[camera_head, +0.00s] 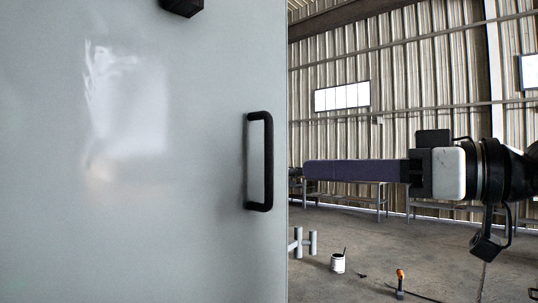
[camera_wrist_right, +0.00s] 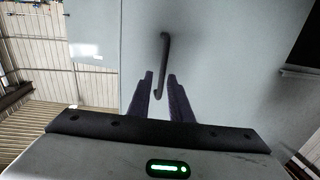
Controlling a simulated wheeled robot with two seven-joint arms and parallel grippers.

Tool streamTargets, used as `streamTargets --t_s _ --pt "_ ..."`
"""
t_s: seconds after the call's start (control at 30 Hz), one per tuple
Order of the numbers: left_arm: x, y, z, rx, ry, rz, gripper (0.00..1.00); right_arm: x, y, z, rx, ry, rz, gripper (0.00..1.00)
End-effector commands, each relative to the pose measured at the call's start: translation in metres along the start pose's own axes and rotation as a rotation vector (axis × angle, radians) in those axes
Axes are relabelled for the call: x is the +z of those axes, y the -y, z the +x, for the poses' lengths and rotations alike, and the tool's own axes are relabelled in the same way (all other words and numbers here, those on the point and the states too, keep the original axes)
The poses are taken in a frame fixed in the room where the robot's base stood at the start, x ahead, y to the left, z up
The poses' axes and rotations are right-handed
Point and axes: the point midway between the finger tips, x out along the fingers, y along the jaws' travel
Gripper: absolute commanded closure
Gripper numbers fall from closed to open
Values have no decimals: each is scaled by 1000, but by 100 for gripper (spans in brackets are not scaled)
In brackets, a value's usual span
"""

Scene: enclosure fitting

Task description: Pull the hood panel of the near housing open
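The hood panel (camera_head: 180,230) is a large pale grey sheet filling the left of the head view; it also shows in the right wrist view (camera_wrist_right: 225,70). Its black bar handle (camera_head: 267,165) stands upright near the panel's right edge. My right gripper (camera_head: 304,171) reaches in from the right, its purple fingers pointing at the handle, with a gap left between them. In the right wrist view the fingers (camera_wrist_right: 160,75) are apart and empty, with the handle (camera_wrist_right: 164,50) in line between their tips. My left gripper is not in view.
A black block (camera_head: 181,6) sits on the panel's top edge of view. On the floor at right are a white can (camera_head: 338,264), an orange-and-black tool (camera_head: 400,284) and a grey pipe stand (camera_head: 301,243). A bench stands against the corrugated wall. Floor between is mostly clear.

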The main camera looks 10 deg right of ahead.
Motion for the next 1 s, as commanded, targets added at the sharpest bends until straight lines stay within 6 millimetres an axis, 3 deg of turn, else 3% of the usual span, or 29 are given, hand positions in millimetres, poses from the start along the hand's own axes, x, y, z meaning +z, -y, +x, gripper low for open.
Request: streamTargets --t_s 0.17,0.7,1.0 --pt "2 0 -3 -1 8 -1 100 -14 7 0 -11 -10 -10 82" --pt "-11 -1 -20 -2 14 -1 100 -15 8 86 -11 -10 -9 82" --pt "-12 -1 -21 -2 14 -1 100 -13 7 95 -9 -11 -11 82"
